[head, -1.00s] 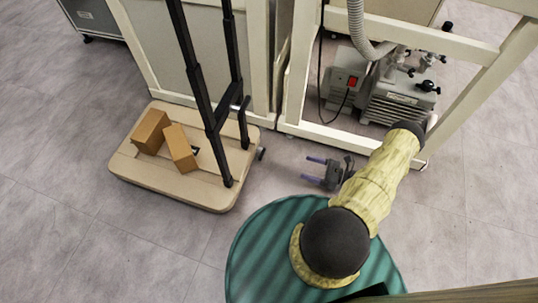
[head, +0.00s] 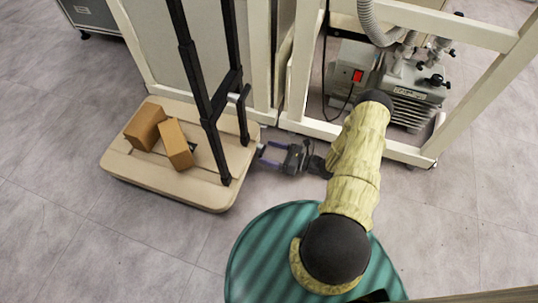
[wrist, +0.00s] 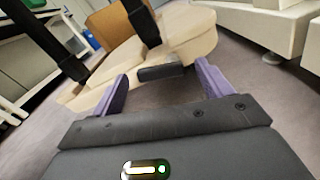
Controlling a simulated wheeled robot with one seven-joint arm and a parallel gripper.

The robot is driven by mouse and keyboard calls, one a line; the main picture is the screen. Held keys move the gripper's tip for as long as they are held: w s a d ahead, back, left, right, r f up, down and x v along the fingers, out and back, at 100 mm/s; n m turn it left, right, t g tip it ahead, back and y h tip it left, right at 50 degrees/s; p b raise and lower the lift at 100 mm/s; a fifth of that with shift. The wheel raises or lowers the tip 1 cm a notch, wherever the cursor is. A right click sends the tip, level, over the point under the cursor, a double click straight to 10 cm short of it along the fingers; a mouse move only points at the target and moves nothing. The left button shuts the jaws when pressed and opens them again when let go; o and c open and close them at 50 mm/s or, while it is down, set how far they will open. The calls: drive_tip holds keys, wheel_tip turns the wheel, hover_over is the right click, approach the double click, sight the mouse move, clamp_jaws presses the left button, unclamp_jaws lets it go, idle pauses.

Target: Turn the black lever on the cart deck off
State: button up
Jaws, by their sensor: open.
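The cart has a beige deck (head: 140,172) and a black folding handle (head: 207,105). A short black lever (wrist: 163,73) sticks out from the deck's near edge in the wrist view. My gripper (head: 262,155) is open at the right edge of the deck in the head view. In the wrist view the purple fingers of my gripper (wrist: 162,76) stand to the left and right of the lever, with gaps on both sides. No contact is visible. In the head view the lever is small and largely hidden by the fingertips.
Two cardboard boxes (head: 160,138) lie on the deck. A white frame (head: 292,122) with a grey pump (head: 405,92) and hose stands behind my arm. The cart's handle posts rise close to my gripper. Open floor lies in front of the cart.

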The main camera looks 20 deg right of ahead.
drive_tip(key=shift+w+a, duration=0.3)
drive_tip(key=shift+a, duration=0.1)
drive_tip(key=c, duration=1)
drive_tip(key=shift+s+n+p, duration=0.1)
drive_tip(key=shift+n+p, duration=0.7)
drive_tip(key=shift+p, duration=0.25)
drive_tip(key=shift+f+n+p, duration=0.25)
drive_tip(key=shift+n+p, duration=0.1)
drive_tip(key=shift+n, duration=0.35)
drive_tip(key=o, duration=1)
drive_tip(key=shift+s, duration=0.1)
